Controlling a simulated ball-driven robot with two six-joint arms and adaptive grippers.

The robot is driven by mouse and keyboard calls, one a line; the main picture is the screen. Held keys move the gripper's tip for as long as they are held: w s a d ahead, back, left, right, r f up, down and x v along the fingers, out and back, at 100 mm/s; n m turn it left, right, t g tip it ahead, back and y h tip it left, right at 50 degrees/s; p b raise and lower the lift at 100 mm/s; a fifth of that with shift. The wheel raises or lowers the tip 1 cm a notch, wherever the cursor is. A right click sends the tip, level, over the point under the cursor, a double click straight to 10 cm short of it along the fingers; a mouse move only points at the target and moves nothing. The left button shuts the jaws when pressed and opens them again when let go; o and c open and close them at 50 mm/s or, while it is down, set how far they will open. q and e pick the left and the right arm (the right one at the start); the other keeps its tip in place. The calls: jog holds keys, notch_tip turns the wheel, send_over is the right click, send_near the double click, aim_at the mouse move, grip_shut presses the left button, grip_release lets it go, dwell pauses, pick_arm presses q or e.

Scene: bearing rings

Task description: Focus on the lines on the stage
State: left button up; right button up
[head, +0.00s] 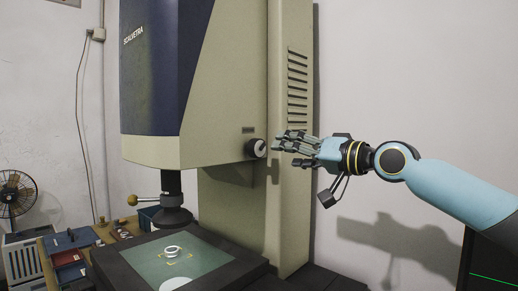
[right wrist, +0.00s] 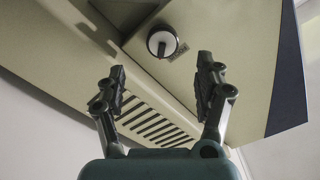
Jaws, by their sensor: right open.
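The focus knob (head: 256,148) is a round dark and pale knob on the side of the measuring machine's head. In the right wrist view the knob (right wrist: 162,41) shows beyond the fingertips, a little left of their midline. My right gripper (head: 283,141) is open beside the knob; in the right wrist view the gripper (right wrist: 162,82) has nothing between its fingers. The stage (head: 205,250) has a green plate with yellow lines (head: 176,256) on it. My left gripper is not in view.
The machine's head (head: 223,82) and column (head: 290,220) stand left of my right arm. A side table with trays (head: 66,258) and a fan (head: 14,194) are at the far left. The wall side around my right arm is free.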

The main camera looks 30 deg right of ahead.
aim_at(262, 148)
jog(key=x, duration=0.9)
jog(key=shift+w+a+r+p, duration=0.1)
jog(key=shift+a+r+p, duration=0.1)
jog(key=shift+p, duration=0.2)
jog(key=shift+w+a+f, duration=0.1)
jog(key=shift+w+a, duration=0.05)
jog(key=shift+w, duration=0.35)
jog(key=c, duration=1.2)
jog(key=shift+o, duration=0.2)
